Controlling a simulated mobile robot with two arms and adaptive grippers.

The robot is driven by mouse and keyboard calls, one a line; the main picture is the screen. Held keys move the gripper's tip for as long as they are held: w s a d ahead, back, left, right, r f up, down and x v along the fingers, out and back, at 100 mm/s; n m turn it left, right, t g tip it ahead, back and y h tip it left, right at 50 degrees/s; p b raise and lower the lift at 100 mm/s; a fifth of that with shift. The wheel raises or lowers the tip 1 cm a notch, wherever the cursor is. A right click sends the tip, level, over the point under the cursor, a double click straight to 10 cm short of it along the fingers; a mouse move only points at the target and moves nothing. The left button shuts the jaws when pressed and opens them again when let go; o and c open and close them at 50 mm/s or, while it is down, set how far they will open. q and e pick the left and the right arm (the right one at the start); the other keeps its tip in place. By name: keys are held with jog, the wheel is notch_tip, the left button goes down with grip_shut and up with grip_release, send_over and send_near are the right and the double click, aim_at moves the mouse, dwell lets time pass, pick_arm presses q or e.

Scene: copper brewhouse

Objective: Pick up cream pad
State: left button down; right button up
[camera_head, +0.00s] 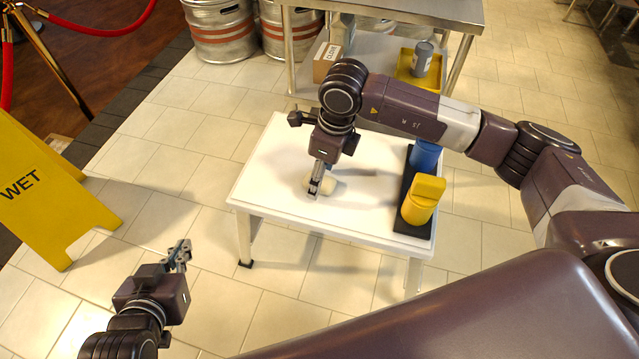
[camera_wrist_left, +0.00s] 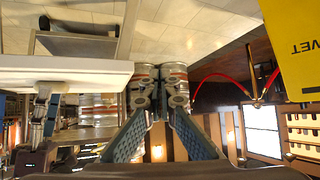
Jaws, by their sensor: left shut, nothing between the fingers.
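The cream pad (camera_head: 329,187) is a small rounded pale piece on the white table (camera_head: 270,170) in the head view. My right gripper (camera_head: 314,190) points down right at it and hides part of it; whether its fingers grip the pad or only stand in front of it I cannot tell. It also shows at the left of the left wrist view (camera_wrist_left: 39,122), with its fingertips unclear. My left gripper (camera_head: 184,252) is off the table, over the floor at lower left.
A black tray (camera_head: 400,222) holds a yellow container (camera_head: 423,200) and a blue one (camera_head: 425,155) on the table's right side. A steel bench (camera_head: 400,12), kegs (camera_head: 222,30) and a yellow wet-floor sign (camera_head: 45,190) stand around. The table's left part is clear.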

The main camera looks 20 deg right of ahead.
jog(key=shift+a+f, duration=0.1)
jog(key=shift+f, duration=0.35)
pick_arm(q)
jog(key=shift+w+d+r+t, duration=0.2)
jog(key=shift+w+r+t, duration=0.1)
jog(key=shift+w+r, duration=0.2)
pick_arm(e)
jog(key=shift+c, duration=0.6)
jog(key=c, duration=1.2)
jog(key=shift+o, duration=0.2)
pick_arm(q)
jog(key=shift+s, duration=0.1)
pick_arm(e)
jog(key=shift+r, duration=0.15)
